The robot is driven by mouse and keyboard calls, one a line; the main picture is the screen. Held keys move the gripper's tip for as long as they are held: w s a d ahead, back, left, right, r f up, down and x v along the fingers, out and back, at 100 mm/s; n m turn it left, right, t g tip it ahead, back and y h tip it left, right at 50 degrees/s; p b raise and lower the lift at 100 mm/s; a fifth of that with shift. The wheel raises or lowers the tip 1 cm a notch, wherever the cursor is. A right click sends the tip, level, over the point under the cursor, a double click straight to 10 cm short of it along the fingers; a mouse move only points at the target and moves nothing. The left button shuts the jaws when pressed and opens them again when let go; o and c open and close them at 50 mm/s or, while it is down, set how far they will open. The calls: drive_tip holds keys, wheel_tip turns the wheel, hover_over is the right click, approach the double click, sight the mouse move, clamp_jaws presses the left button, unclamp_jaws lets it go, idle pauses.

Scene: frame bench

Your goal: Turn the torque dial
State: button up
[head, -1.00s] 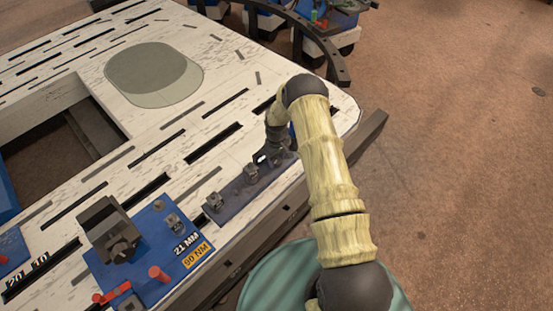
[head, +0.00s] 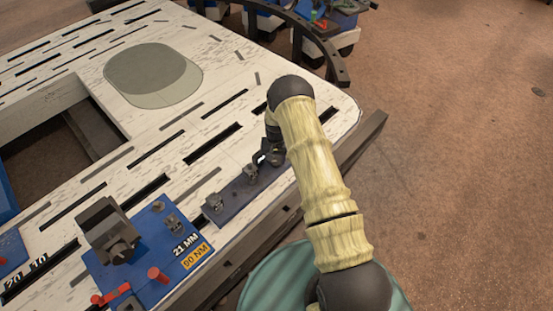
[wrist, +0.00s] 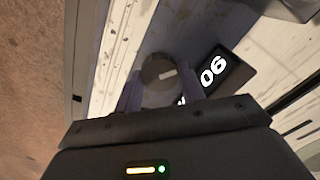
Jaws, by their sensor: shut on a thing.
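The torque dial (wrist: 160,75) is a round grey knob with a pale mark on its top, in the middle of the wrist view. My gripper (wrist: 161,92) is shut on it, with a finger on either side. In the head view my gripper (head: 263,155) is down at the far end of the dark strip near the bench's right edge, and the dial is not clear there.
The dark strip (head: 232,200) carries several small grey fittings. A blue panel (head: 150,275) at the front bears a dark clamp-like block, red pegs and labels 21 MM and 90 NM. The slotted white bench (head: 150,160) has a grey-green oval pad (head: 150,70) and a large opening.

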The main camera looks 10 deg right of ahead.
sight(276, 160)
drive_tip(key=shift+m, duration=0.5)
drive_tip(key=o, duration=0.7)
wheel_tip(276, 160, up, 18)
drive_tip(key=p, duration=0.2)
drive_tip(key=shift+f, duration=0.25)
